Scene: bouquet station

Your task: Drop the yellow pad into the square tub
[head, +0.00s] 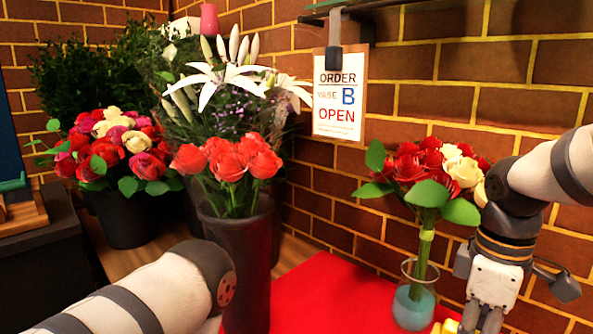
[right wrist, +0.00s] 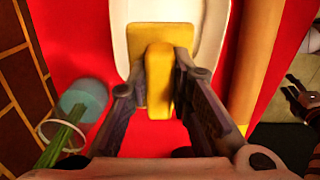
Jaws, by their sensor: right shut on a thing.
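The yellow pad (right wrist: 158,60) is between the fingers of my right gripper (right wrist: 156,92), which is shut on it. In the head view a bit of yellow pad (head: 447,326) shows at the bottom edge beside my right gripper (head: 480,320). A white container with a rounded rim (right wrist: 118,35) lies beyond the pad at the top of the right wrist view. It is partly cut off and hidden by the pad, so I cannot tell if it is the square tub. My left arm enters the head view, but its gripper is out of frame.
A glass vase (head: 413,300) with red and cream roses stands on the red mat (head: 325,295), left of my right gripper. A dark vase (head: 245,265) of coral roses stands further left. A brick wall (head: 450,60) with an order sign (head: 338,95) is behind.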

